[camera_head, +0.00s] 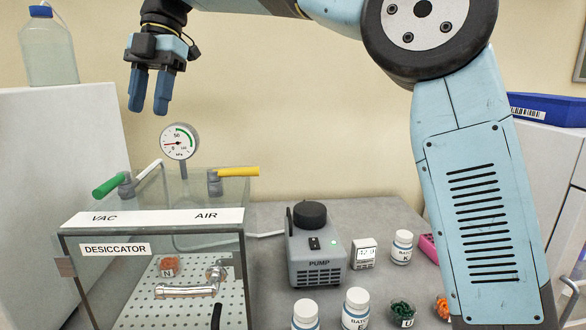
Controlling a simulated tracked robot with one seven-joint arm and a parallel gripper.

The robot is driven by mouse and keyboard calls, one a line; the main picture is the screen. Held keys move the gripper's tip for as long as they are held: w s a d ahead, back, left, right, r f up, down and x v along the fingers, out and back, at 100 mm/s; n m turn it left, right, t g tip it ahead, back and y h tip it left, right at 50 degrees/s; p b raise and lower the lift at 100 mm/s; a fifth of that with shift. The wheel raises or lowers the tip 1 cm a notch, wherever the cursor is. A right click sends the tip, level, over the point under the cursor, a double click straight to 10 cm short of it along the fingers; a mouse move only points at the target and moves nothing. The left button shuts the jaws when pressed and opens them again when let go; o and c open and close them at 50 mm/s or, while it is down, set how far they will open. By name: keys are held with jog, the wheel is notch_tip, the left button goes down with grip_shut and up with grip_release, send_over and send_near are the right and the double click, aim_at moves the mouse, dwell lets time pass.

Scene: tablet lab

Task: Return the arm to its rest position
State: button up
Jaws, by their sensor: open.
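My gripper (149,108) hangs at the upper left with its blue fingers pointing down. It is open and empty, in the air above the desiccator and apart from it. My blue arm (470,170) reaches across the top of the view and comes down at the right, where it hides part of the bench behind it.
The clear desiccator (150,217) has a gauge (179,142), a green valve handle (108,187) and a yellow one (238,171). A pump (318,262), white bottles (402,247) and a cup of green pieces (402,314) stand right of it. A large bottle (48,52) stands back left.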

jog(key=w+d+f+m+t, duration=0.1)
jog(key=d+f+m+t, duration=0.2)
jog(key=d+m, duration=0.9)
jog(key=d+f+m+t, duration=0.35)
jog(key=d+m, duration=0.35)
jog(key=d, duration=1)
jog(key=s+d+f+m, duration=0.3)
jog(key=d+f+m, duration=0.1)
jog(key=d, duration=0.3)
jog(key=s+d+f+m+t+h, duration=0.1)
jog(key=s+d+f+m, duration=0.3)
jog(key=d+f+m, duration=0.1)
jog(key=s+d+f+m+t, duration=0.1)
jog(key=s+d+f+m, duration=0.3)
jog(key=d, duration=0.5)
jog(key=shift+s+d+f+m+h, duration=0.15)
jog(key=shift+d+f+m+h, duration=0.2)
jog(key=shift+m, duration=0.85)
